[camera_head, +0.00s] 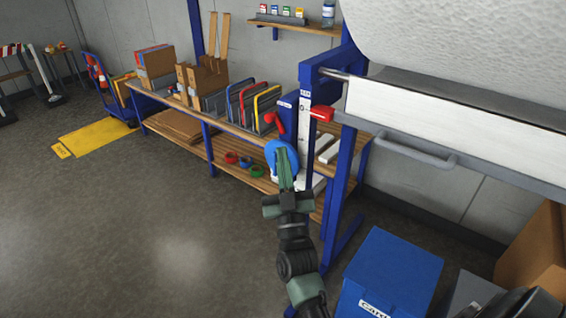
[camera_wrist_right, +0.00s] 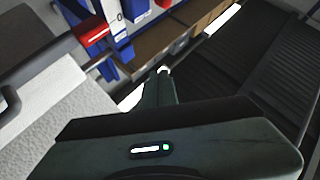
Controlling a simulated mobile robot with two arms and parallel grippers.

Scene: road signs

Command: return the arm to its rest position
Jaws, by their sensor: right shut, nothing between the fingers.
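My right arm reaches up from the bottom of the head view. Its green-grey gripper (camera_head: 284,152) is shut with nothing in it. It appears in front of a blue round object (camera_head: 272,149) by the bench; I cannot tell whether they touch. In the right wrist view the shut fingertips (camera_wrist_right: 163,71) point toward the bench area, and a red part (camera_wrist_right: 92,33) on the blue frame shows to their upper left. My left gripper is not in view.
A blue frame (camera_head: 343,180) holds a large white roll (camera_head: 460,40) above a grey handle bar (camera_head: 415,152). A blue bin (camera_head: 393,270) stands at lower right. A wooden bench (camera_head: 232,127) carries boxes and racks. Open floor (camera_head: 130,230) lies to the left.

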